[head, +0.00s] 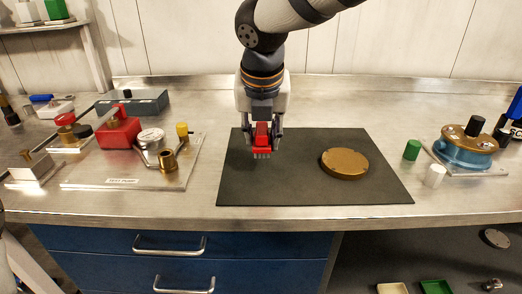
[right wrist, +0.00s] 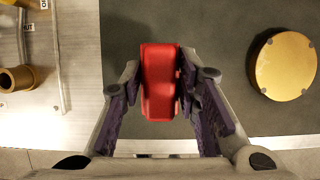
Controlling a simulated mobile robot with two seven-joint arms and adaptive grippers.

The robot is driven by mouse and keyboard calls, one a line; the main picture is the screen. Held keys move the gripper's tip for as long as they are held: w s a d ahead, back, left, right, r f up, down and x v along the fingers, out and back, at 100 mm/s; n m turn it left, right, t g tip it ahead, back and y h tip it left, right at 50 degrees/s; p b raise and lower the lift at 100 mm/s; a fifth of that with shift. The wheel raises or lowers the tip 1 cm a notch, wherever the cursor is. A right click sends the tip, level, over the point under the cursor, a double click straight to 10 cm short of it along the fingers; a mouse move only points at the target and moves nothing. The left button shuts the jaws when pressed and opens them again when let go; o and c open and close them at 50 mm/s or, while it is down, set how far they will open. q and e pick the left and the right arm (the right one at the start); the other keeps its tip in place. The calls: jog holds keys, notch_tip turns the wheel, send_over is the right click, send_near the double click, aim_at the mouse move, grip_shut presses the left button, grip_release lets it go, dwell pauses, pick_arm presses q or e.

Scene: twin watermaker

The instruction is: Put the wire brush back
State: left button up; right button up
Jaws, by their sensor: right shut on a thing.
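The wire brush (head: 262,149) has a red body with pale bristles at its lower end. My right gripper (head: 262,136) is shut on it and holds it over the left part of the dark mat (head: 300,188). In the right wrist view the red body of the brush (right wrist: 158,82) sits between the two fingers of the gripper (right wrist: 160,88). I cannot tell for sure whether the bristles touch the mat. My left gripper is not in view.
A round brass disc (head: 345,163) lies on the mat, right of the brush. The test pump plate (head: 120,180) with red and brass parts stands left. A green cap (head: 412,150), a white cap (head: 435,176) and a blue-and-brass unit (head: 466,148) stand right. The bench front is clear.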

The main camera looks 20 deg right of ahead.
aim_at(262, 165)
jog(key=shift+w+d+f, duration=0.15)
jog(key=shift+w+f, duration=0.4)
jog(key=shift+f, duration=0.1)
jog(key=shift+w+f, duration=0.15)
jog(key=shift+f, duration=1.6)
jog(key=shift+f, duration=0.1)
jog(key=o, duration=1.1)
jog(key=shift+r, duration=0.45)
jog(key=v, duration=1.1)
jog(key=shift+s+r, duration=0.15)
jog(key=shift+s, duration=0.15)
